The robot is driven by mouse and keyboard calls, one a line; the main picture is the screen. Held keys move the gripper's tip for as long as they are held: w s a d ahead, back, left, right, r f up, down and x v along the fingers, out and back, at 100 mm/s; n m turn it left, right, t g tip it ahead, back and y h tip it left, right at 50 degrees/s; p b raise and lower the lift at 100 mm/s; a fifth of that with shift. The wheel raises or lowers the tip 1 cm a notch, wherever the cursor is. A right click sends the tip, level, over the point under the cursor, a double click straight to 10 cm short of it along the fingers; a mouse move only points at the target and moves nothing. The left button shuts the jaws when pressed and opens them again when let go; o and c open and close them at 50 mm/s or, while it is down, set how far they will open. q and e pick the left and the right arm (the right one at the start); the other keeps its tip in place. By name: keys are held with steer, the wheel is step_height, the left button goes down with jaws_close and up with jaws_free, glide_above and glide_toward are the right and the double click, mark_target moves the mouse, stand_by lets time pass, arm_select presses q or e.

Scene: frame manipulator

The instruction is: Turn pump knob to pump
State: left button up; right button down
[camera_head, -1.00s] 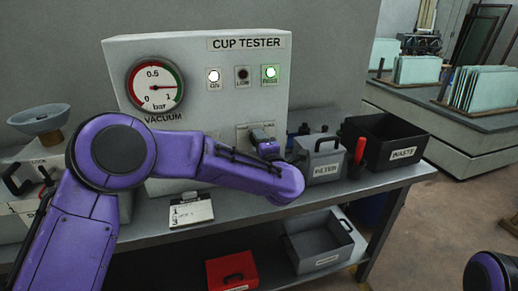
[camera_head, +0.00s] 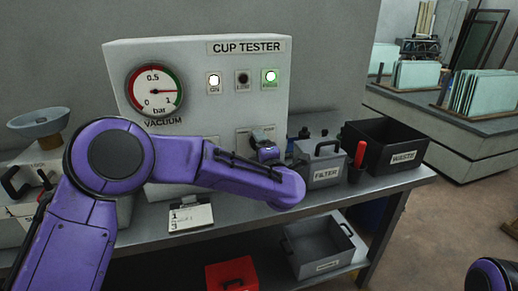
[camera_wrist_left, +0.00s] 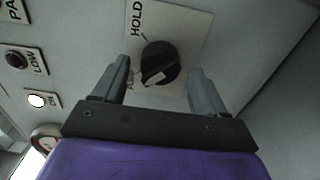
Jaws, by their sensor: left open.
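The cup tester (camera_head: 200,60) is a grey cabinet on the bench. In the left wrist view its pump knob (camera_wrist_left: 160,60) is black and round, with a white mark on its lower side. The word HOLD is beside it; no PUMP label is readable. My right gripper is out of view.
The ON and PASS lamps are lit; LOW is dark. A filter box (camera_head: 323,172), a red-handled tool and a black waste bin (camera_head: 405,140) stand right of the tester. A clipboard (camera_head: 190,217) lies in front.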

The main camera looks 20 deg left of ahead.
arm_select(q)
steer(key=b+v, duration=0.1)
steer(key=v, duration=0.9)
steer(key=shift+b, duration=0.4)
steer(key=shift+d, duration=0.15)
